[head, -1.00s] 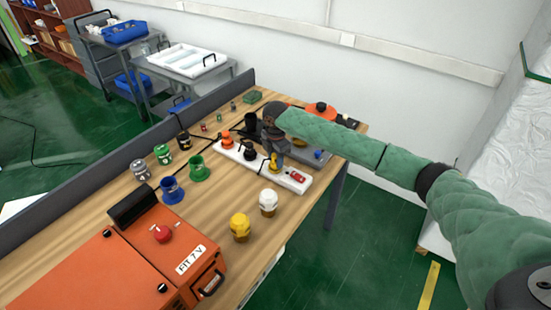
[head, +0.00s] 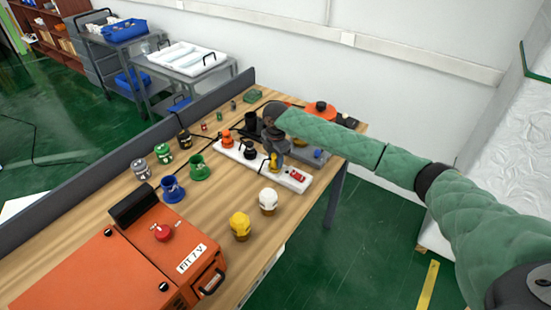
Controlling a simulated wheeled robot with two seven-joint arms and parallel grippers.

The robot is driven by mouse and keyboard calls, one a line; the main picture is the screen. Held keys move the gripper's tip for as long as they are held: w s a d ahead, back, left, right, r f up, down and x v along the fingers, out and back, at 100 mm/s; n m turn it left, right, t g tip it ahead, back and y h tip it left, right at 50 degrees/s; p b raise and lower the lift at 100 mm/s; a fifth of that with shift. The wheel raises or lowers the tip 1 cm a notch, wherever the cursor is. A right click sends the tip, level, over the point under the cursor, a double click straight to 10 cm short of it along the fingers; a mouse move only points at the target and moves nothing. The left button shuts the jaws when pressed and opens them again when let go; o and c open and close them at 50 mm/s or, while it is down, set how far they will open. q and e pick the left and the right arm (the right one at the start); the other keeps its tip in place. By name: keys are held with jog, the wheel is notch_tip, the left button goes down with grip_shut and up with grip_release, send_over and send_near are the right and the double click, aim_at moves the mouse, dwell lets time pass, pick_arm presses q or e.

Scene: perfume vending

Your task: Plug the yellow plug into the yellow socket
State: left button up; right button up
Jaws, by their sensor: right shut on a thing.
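A white power strip (head: 290,182) lies across the wooden table, with an orange plug (head: 227,139) and a black plug (head: 249,150) on it. My right gripper (head: 274,153) points down over the strip, right of the black plug. It is shut on the yellow plug (head: 274,163), of which a small part shows at the strip, below the fingers. The yellow socket is hidden beneath it, and I cannot tell how deep the plug sits. My left gripper is not in view.
A yellow-topped piece (head: 240,226) and a white-topped piece (head: 268,201) stand in front of the strip. Blue and green cups (head: 199,169) stand left. An orange case (head: 120,262) fills the near left. A grey barrier (head: 95,190) lines the table's left edge.

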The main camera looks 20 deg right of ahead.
jog(key=shift+p, duration=0.35)
dwell(0.6)
jog(key=o, duration=1.1)
jog(key=shift+o, duration=0.6)
jog(key=shift+f, duration=0.1)
jog(key=o, duration=0.4)
jog(key=shift+r, duration=0.2)
jog(key=shift+r+p, duration=2.9)
jog(key=shift+r, duration=0.45)
